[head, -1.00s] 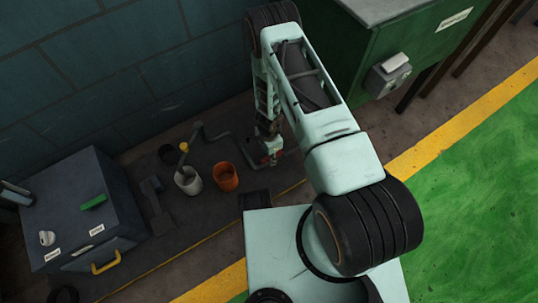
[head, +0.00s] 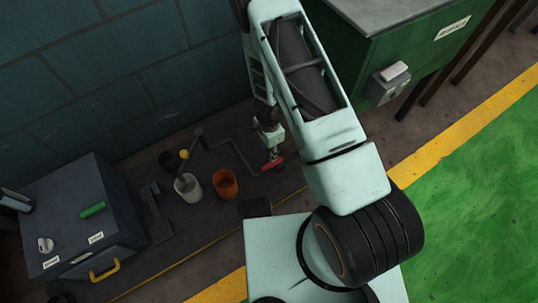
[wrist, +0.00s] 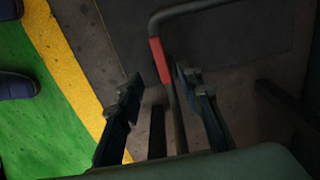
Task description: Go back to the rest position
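My gripper (head: 269,136) is at the end of my pale green arm, low in front of the tiled wall. In the wrist view my gripper (wrist: 160,84) has its two dark fingers spread apart. A dark bent crank bar (head: 234,149) with a red grip (head: 273,164) lies by the fingertips in the head view. In the wrist view the red grip (wrist: 159,61) shows just beyond the fingertips, and a dark rod runs back between the fingers. The fingers do not close on it.
An orange cup (head: 225,185) and a pale cup (head: 188,188) stand left of the gripper. A dark box with a yellow handle (head: 105,270) is at the far left. A green cabinet (head: 400,45) stands to the right of my arm. Open green floor (head: 480,190) is at the right.

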